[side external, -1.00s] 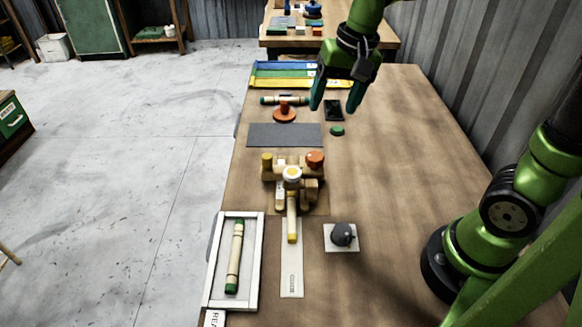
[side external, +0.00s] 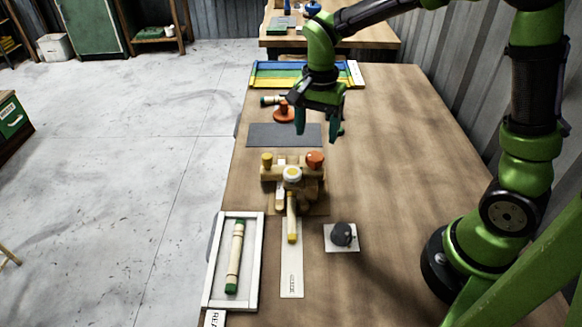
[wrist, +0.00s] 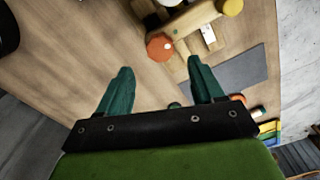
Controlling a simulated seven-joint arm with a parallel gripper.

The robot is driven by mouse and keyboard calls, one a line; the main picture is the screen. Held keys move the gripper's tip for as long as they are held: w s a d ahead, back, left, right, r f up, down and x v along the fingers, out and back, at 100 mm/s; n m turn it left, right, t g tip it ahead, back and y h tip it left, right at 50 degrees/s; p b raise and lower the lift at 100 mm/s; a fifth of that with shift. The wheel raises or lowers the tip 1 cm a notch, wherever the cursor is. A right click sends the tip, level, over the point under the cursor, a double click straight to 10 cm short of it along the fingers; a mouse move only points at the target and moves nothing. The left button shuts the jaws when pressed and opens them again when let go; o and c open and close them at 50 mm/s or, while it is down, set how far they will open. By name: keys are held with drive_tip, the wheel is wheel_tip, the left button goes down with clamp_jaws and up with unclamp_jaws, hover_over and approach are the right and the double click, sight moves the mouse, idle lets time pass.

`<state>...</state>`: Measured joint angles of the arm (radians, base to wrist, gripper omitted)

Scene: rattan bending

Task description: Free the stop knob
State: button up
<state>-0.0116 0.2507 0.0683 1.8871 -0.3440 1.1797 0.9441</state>
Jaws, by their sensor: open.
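A wooden bending fixture (side external: 280,185) stands on the table. I cannot tell by any label which is the stop knob. My gripper (side external: 318,134) is open and empty, above the table behind the fixture, apart from the orange knob. In the wrist view the orange knob (wrist: 160,47) shows just beyond and between my open fingertips (wrist: 160,70). The yellow knob (wrist: 230,7) is at the top right there.
A framed tray (side external: 257,260) holds a green-ended rod (side external: 235,255). A dark dial (side external: 343,234) sits on a white plate right of a pale strip (side external: 291,275). A grey mat (side external: 262,134) and an orange-handled object (side external: 283,114) lie behind the fixture.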

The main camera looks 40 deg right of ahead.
sight(315, 156)
wheel_tip(315, 156, down, 7)
drive_tip(key=shift+r, duration=0.1)
idle(0.3)
drive_tip(key=c, duration=1.1)
drive_tip(key=shift+o, duration=0.2)
